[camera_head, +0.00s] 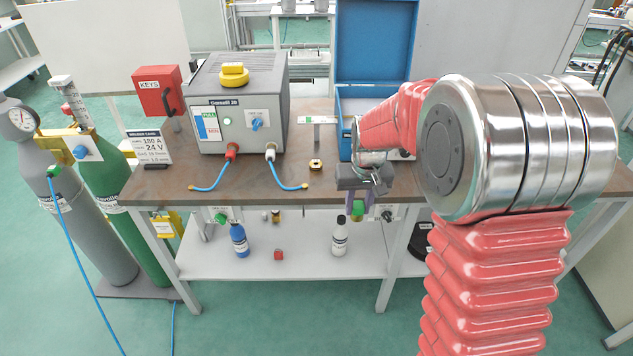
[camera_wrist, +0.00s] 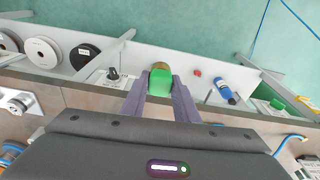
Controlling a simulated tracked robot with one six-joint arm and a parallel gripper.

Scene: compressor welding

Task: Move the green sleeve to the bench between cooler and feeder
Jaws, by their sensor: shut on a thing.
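The green sleeve (camera_wrist: 160,82) is between the two purple-grey fingers of my gripper (camera_wrist: 160,96) in the wrist view. My gripper is shut on it, and a brass-coloured part shows just past its end. In the head view my gripper (camera_head: 359,204) hangs at the bench's front edge, above the lower shelf, with the green sleeve (camera_head: 357,211) partly hidden between its fingers. The brown bench top (camera_head: 310,185) is behind it. I cannot tell for sure which units are the cooler and the feeder.
A grey welding unit (camera_head: 240,100) with a yellow knob and cables stands on the bench. An open blue case (camera_head: 375,45) is at the back right. A white bottle (camera_head: 340,236) and a blue bottle (camera_head: 239,240) stand on the lower shelf (camera_head: 300,262). Gas cylinders (camera_head: 85,215) stand left.

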